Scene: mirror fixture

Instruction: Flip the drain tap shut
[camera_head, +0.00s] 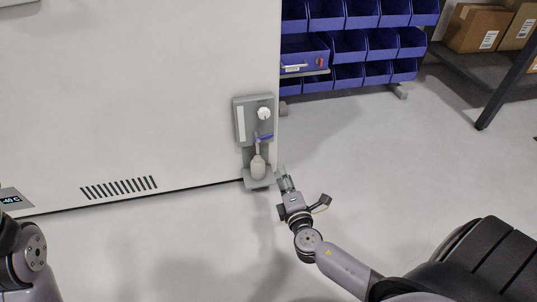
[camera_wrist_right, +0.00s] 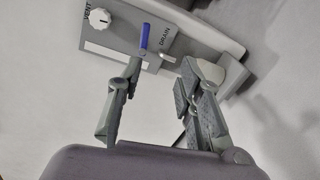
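The drain tap has a blue lever (camera_head: 264,137) on a grey panel (camera_head: 241,122) low on the white cabinet, near its right edge. The wrist view shows the blue lever (camera_wrist_right: 144,36) beside the DRAIN label, with a metal spout to its right. My right gripper (camera_head: 285,178) is open and empty, low and to the right of the tap. In the wrist view the gripper (camera_wrist_right: 162,68) has its fingers spread, the left fingertip appearing close below the lever. Whether they touch cannot be told. My left gripper is out of view.
A white VENT knob (camera_head: 264,113) sits above the lever. A pale bottle (camera_head: 258,167) stands under the tap on a small ledge. Blue bins (camera_head: 349,45) and a shelf with cardboard boxes (camera_head: 478,27) stand behind. The floor to the right is clear.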

